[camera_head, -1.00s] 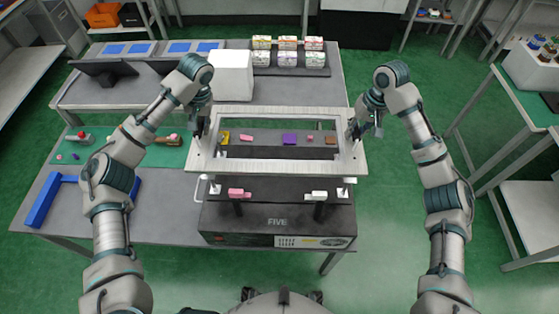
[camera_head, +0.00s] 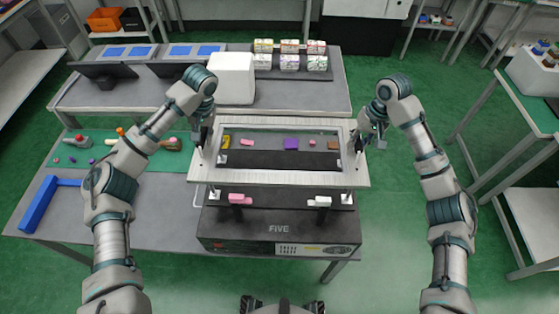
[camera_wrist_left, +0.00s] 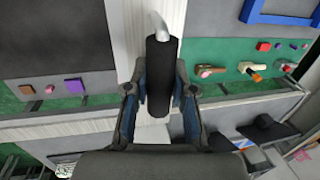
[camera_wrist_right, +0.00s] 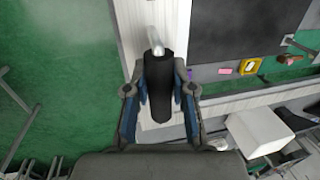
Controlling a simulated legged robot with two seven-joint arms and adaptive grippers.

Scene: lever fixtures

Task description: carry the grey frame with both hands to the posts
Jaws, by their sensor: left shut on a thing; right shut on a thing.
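The light grey rectangular frame (camera_head: 275,178) is level over a black box marked FIVE (camera_head: 225,222). My left gripper (camera_head: 204,141) is shut on a dark handle at its left side; the handle also shows in the left wrist view (camera_wrist_left: 160,75). My right gripper (camera_head: 358,143) is shut on the matching handle at the right side, seen in the right wrist view (camera_wrist_right: 158,90). Thin metal posts show below the frame's near edge, a left post (camera_head: 213,193) and a right post (camera_head: 347,197). The far posts are not clearly visible. I cannot tell whether the frame touches the posts.
Several coloured pieces, including a purple one (camera_head: 291,144), show through the frame's opening. A pink block (camera_head: 240,199) and a white block (camera_head: 320,202) are at the box's near part. A white box (camera_head: 232,77) stands behind. A blue bracket (camera_head: 38,205) lies left.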

